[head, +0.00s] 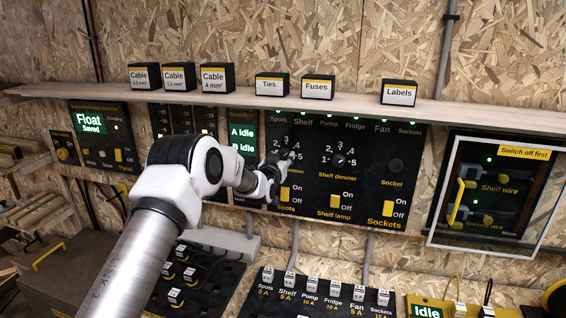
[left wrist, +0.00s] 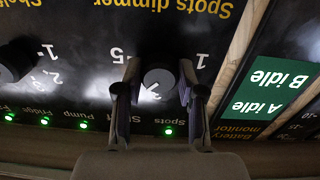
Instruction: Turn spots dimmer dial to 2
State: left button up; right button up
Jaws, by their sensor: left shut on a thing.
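The black spots dimmer dial (left wrist: 159,80) is on the dark control panel (head: 310,190), above the yellow Spots switch (head: 284,194). The left wrist view shows it upside down, between the two fingers of my left gripper (left wrist: 158,92). My left gripper (head: 273,172) is shut on the dial, with one finger on each side. In the head view the gripper covers most of the dial. The printed numbers around it are partly hidden, and I cannot tell which one the dial points to. My right gripper is not in view.
The shelf dimmer dial (head: 339,160) is close to the right, with the Shelf lamp switch (head: 334,201) below. The battery monitor screen (head: 243,139) is to the left. A wooden shelf (head: 330,116) with labelled boxes juts out above the panel.

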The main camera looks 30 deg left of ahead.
pick_arm(q)
jog(key=n+b, duration=0.3)
jog(key=b, duration=0.1)
jog(key=n+b, duration=0.7)
jog(key=b, duration=0.1)
jog(key=shift+f+n, duration=0.25)
jog(key=shift+n, duration=0.05)
jog(key=n+b, duration=0.4)
jog(key=shift+d+n, duration=0.1)
jog(key=shift+n, duration=0.2)
jog(key=shift+r+n+b, duration=0.15)
jog(key=shift+n+b, duration=0.55)
jog(key=shift+n, duration=0.25)
jog(key=shift+r+n+b, duration=0.1)
jog(key=shift+n+b, duration=0.55)
jog(key=shift+n, duration=0.3)
jog(key=o, duration=1.1)
jog(key=shift+o, duration=0.2)
jog(key=shift+s, duration=0.1)
